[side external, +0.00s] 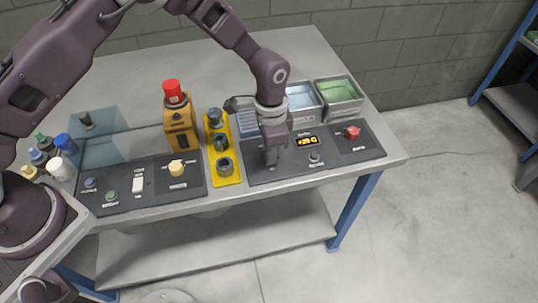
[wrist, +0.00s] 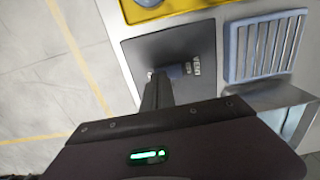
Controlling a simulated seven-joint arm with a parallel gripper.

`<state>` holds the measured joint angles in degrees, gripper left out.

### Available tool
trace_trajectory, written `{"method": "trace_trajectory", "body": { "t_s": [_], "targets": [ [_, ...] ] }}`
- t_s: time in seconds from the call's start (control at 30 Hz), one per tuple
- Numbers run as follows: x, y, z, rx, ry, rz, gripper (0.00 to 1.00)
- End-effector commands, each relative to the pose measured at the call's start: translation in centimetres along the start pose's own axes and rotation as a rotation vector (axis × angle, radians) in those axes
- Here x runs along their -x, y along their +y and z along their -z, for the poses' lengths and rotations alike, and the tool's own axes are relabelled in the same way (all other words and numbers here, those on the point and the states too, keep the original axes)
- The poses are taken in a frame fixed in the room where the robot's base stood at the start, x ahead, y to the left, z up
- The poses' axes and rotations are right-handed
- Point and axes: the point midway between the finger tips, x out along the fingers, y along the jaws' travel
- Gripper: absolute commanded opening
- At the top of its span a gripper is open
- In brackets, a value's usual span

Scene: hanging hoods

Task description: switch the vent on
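My gripper (side external: 271,161) points down over the left part of the right-hand dark control panel (side external: 325,155), close to its surface. Its fingers look closed together, with nothing seen held between them. In the wrist view the fingertips (wrist: 156,78) are at a small dark bluish control (wrist: 176,71) on the panel. A white label (wrist: 196,66), which seems to read VENT, is beside it. The fingers partly cover this control, so its position and any contact are unclear. A blue slatted grille (wrist: 265,46) lies beside the panel; it also shows in the side view (side external: 247,119).
A yellow rack (side external: 222,150) with dark cylinders stands left of the panel. The panel also carries an orange display (side external: 307,141), a knob (side external: 314,157) and a red control (side external: 352,132). Two bins (side external: 339,96) stand behind. An orange box with a red lamp (side external: 173,92) is farther left.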

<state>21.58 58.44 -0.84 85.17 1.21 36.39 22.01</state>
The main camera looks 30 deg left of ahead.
Motion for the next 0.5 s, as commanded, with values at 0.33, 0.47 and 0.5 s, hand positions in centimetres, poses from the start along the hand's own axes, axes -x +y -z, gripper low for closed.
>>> {"method": "trace_trajectory", "body": {
  "t_s": [0.33, 0.47, 0.5],
  "targets": [
    [-0.56, 0.0, 0.0, 0.0, 0.0, 0.0, 0.0],
    [-0.65, 0.0, 0.0, 0.0, 0.0, 0.0, 0.0],
    [-0.51, -0.01, 0.02, 0.0, 0.001, 0.0, 0.0]
  ]
}}
